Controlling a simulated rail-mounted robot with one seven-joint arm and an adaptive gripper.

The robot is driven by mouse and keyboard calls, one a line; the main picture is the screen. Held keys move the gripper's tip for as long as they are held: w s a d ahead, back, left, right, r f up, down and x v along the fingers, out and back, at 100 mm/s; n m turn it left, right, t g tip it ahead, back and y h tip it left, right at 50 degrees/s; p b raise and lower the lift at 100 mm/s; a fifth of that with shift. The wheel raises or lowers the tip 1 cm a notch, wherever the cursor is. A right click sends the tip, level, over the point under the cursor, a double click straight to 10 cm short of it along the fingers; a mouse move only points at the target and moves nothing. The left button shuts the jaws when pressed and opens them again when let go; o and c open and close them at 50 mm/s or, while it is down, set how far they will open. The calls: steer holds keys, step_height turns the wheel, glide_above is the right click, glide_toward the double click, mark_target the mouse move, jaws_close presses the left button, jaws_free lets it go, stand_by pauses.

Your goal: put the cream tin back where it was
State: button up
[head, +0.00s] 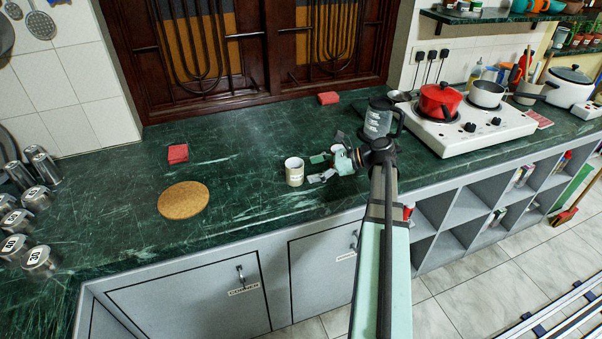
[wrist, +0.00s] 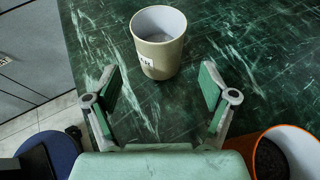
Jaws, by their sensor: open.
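The cream tin (head: 293,172) stands upright on the green marble counter, left of my gripper (head: 319,168). In the wrist view the tin (wrist: 160,48) is an open-topped, seemingly empty cup with a small label on its side, too small to read. My gripper (wrist: 160,88) is open, its two green-padded fingers spread toward the tin. The tin is just beyond the fingertips, with bare counter between them, and is not held.
An orange-rimmed container with dark contents (wrist: 288,153) is close to the right finger. A glass jug (head: 378,118) stands behind my gripper. A round cork mat (head: 183,199) and a red block (head: 178,153) lie to the left. Counter between mat and tin is clear.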

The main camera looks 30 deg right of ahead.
steer(key=v, duration=0.5)
steer(key=shift+s+d+r, duration=0.1)
steer(key=shift+d+r, duration=0.05)
steer(key=shift+d, duration=0.05)
